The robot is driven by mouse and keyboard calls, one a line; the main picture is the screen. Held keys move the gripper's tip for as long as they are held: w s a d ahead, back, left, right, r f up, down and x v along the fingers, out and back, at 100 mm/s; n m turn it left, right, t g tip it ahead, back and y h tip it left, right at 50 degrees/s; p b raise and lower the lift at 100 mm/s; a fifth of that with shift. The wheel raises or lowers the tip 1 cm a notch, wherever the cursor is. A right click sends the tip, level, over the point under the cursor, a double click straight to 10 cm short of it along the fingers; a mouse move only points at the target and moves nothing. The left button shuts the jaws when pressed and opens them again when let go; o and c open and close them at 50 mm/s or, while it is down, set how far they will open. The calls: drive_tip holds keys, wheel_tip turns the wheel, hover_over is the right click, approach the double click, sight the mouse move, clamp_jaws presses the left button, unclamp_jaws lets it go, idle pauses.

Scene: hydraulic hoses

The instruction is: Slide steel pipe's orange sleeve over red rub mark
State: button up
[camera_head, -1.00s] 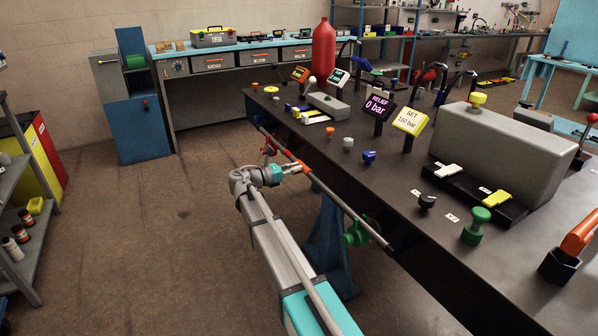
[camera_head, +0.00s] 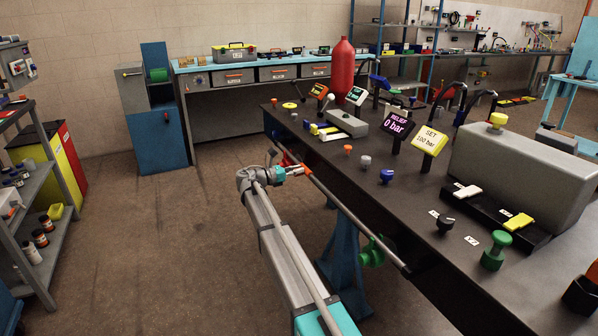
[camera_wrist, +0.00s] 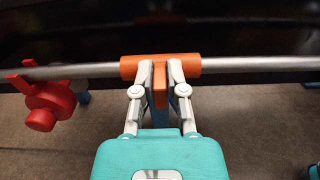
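The steel pipe (camera_wrist: 255,64) crosses the wrist view from side to side. In the head view the pipe (camera_head: 358,228) runs along the front side of the dark bench. The orange sleeve (camera_wrist: 133,67) sits around the pipe, with an orange tab (camera_wrist: 160,88) pointing down toward my gripper. My gripper (camera_wrist: 161,80) has a finger on each side of the tab and is shut on it. In the head view my gripper (camera_head: 302,170) is at the pipe's far part. I cannot make out the red rub mark on the bare pipe in either current view.
A red valve handle (camera_wrist: 45,100) stands by the pipe, left of the sleeve with a gap between. A green valve handle (camera_head: 374,251) is near the pipe's near end. A blue stand (camera_head: 343,245) supports the bench (camera_head: 330,160). Open floor lies left of my arm.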

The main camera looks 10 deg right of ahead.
drive_tip(key=o, duration=0.4)
drive_tip(key=shift+v, duration=5.95)
